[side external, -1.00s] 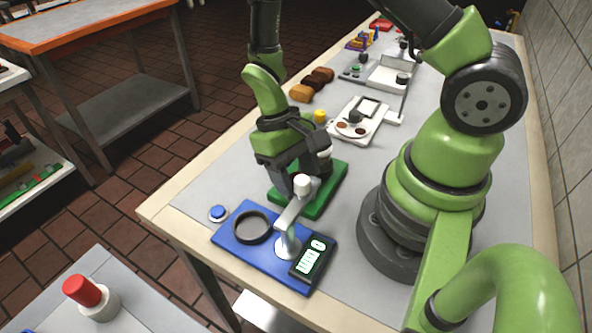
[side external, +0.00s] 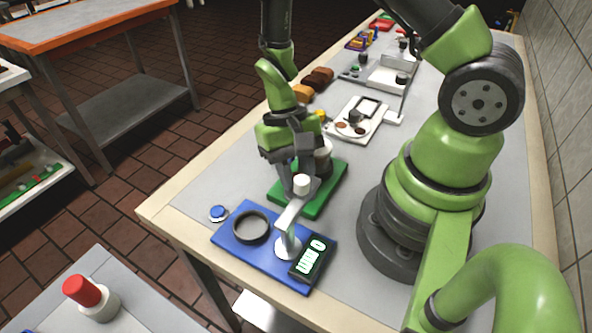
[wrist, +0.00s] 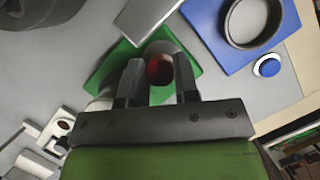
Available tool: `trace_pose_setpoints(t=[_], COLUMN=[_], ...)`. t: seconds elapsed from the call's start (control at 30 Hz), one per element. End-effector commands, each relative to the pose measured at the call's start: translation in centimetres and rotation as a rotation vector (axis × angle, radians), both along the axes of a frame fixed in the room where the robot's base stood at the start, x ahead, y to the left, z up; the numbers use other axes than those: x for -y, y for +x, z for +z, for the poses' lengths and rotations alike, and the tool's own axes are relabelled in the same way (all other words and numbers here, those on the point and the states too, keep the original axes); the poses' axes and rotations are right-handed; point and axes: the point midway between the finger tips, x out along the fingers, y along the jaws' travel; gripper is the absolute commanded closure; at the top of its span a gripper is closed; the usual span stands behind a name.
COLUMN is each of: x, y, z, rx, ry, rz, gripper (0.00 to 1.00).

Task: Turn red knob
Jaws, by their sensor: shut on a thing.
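The red knob (wrist: 158,70) shows in the wrist view as a dark red round thing between my two fingers, above a green plate (wrist: 112,62). My gripper (wrist: 158,84) is shut on it, one finger on each side. In the side view my gripper (side external: 300,172) points down over the green plate (side external: 329,184). There the knob is hidden behind the fingers and the white-topped arm of the blue station (side external: 264,265). A pale cylinder (side external: 323,158) stands just right of the fingers.
The blue station carries a dark ring (side external: 251,227) and a lit display (side external: 312,258). A blue button (side external: 218,213) lies beside it. A white station (side external: 362,120) and brown loaves (side external: 317,79) are farther back. A red-capped white object (side external: 83,290) stands on a separate table.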

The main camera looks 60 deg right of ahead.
Motion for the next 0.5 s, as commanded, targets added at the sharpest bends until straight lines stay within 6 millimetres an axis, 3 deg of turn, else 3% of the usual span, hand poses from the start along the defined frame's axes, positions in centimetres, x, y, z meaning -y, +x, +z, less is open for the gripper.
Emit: trace_pose_setpoints(t=[0.5], x=[0.19], y=[-0.1], z=[0.05], rx=[0.002], ry=[-0.001], rz=[-0.496], gripper=[0.95])
